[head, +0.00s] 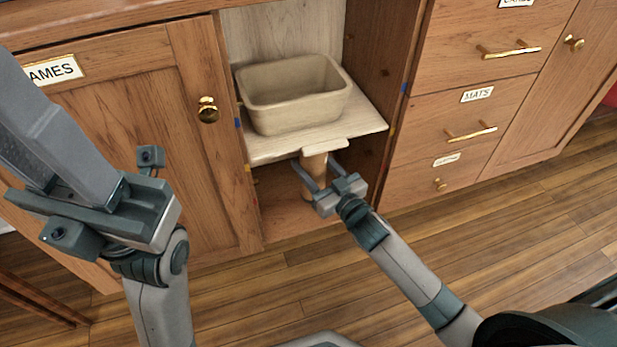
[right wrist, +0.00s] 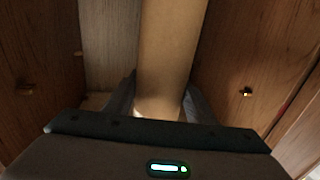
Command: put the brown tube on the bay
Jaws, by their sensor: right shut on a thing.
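The bay is the open compartment, with a wooden floor (head: 283,218) below the pale shelf (head: 365,118). I cannot tell whether the tube touches the floor. My left gripper (head: 65,150) is raised at the left, close to the camera; its finger gap is unclear.
A beige bin (head: 295,100) stands on the shelf above the tube. A closed door (head: 140,130) with a brass knob is on the left, and closed drawers (head: 470,100) with brass handles are on the right. The wooden floor (head: 480,240) at the right front is clear.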

